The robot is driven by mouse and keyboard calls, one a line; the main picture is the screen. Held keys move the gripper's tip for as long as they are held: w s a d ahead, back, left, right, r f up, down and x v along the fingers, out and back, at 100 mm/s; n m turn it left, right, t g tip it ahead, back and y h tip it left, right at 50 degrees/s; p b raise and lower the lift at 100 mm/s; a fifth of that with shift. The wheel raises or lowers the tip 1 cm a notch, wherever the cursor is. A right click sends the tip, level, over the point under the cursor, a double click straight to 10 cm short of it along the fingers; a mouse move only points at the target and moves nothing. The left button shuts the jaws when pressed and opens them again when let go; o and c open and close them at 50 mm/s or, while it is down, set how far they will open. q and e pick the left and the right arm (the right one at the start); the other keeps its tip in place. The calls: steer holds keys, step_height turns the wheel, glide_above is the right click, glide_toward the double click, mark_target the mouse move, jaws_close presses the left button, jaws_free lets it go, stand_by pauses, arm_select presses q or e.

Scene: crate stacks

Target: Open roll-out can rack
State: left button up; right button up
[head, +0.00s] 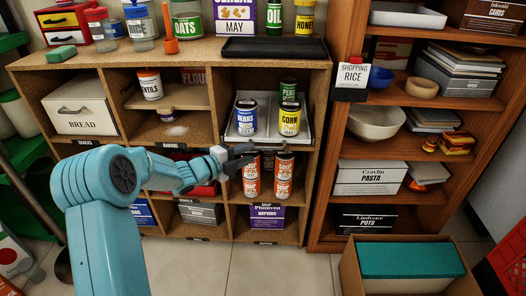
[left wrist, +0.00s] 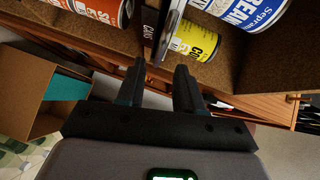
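The roll-out can rack (head: 304,132) is a pale grey tray in the right middle compartment of the wooden shelf. It carries a blue beans can (head: 246,116), a yellow corn can (head: 290,119) and a green peas can (head: 288,90). My left gripper (head: 245,156) is at the rack's front edge, low and left of its middle. In the left wrist view its two fingers (left wrist: 159,78) are apart, with the front edge and its dark "CANS" label (left wrist: 150,22) in line with the gap. Contact cannot be told. My right gripper is not in view.
Orange soup cans (head: 251,180) stand in the compartment below, close to my left gripper. A bread box (head: 83,108) is at the left. A brown cabinet (head: 326,150) stands at the right, with an open carton (head: 360,284) on the floor before it.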

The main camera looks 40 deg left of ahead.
mark_target(261, 148)
arm_select(q)
steer(key=b+x, duration=0.1)
steer(key=x, duration=0.6)
steer(key=shift+f, duration=0.1)
jaws_close()
